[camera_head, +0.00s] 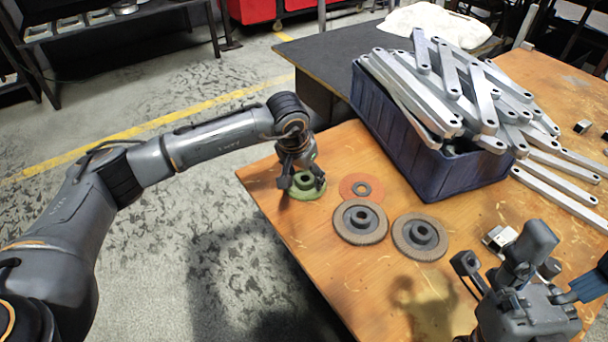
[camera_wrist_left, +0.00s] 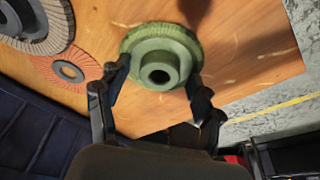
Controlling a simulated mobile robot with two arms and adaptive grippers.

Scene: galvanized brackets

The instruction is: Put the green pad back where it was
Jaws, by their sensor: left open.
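The green pad (camera_head: 307,190), a round disc with a raised hub, lies on the wooden table near its left edge. My left gripper (camera_head: 303,184) is directly over it, with its fingers apart on either side of the pad. In the left wrist view the pad (camera_wrist_left: 162,48) shows between the two open fingers (camera_wrist_left: 158,78), its hub hole facing the camera. I cannot tell whether the fingers touch its rim. My right gripper (camera_head: 500,258) is at the lower right, its fingers apart and nothing seen between them.
A thin reddish disc (camera_head: 350,187) lies just right of the pad. Two grey-brown flap discs (camera_head: 376,223) (camera_head: 405,241) lie nearer. A blue crate (camera_head: 470,178) of metal brackets stands behind, with loose brackets (camera_head: 561,195) at its right. The front middle of the table is clear.

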